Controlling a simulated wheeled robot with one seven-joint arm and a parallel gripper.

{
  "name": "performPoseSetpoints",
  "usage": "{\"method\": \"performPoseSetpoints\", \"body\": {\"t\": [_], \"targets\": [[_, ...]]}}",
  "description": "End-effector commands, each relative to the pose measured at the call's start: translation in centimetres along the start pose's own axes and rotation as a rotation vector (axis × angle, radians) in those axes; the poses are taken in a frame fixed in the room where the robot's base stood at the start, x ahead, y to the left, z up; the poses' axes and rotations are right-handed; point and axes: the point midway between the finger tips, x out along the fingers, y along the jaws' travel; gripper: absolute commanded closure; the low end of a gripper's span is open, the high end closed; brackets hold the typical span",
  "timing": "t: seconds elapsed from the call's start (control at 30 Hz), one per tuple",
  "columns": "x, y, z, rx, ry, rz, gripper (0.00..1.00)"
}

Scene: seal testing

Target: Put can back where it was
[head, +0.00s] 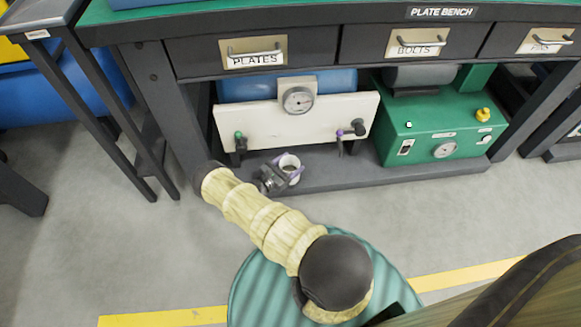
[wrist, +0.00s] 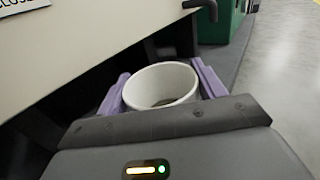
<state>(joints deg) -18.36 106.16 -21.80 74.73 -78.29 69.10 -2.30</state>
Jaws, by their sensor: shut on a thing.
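The can (head: 290,164) is a small white, open-topped cylinder at the bench's low shelf, in front of the cream panel. The fingers also show in the wrist view (wrist: 160,88). The can looks about upright. Its base is hidden, so I cannot tell whether it touches the shelf.
The cream panel (head: 290,122) with a gauge stands close behind the can. A green box (head: 440,125) with a gauge sits to the right on the low shelf (head: 390,176). Drawers labelled PLATES (head: 254,59) and BOLTS (head: 415,48) hang above.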

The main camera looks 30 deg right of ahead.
Motion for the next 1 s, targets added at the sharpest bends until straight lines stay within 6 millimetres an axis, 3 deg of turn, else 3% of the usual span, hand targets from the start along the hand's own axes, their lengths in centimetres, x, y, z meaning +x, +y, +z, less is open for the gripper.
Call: {"method": "performPoseSetpoints", "body": {"t": [0.03, 0.1, 0.57, 0.6, 0.7, 1.0], "targets": [[0.04, -0.01, -1.31, 0.0, 0.0, -0.001, 0.67], [0.14, 0.12, -1.87, 0.002, 0.0, 0.0, 0.67], [-0.03, 0.52, -2.24, 0.0, -0.001, 0.01, 0.67], [-0.1, 0.55, -2.25, 0.001, 0.0, 0.01, 0.29], [-0.17, 0.59, -2.15, 0.001, 0.0, 0.012, 0.1], [0.02, 0.49, -2.08, 0.001, 0.0, 0.008, 0.09]]}}
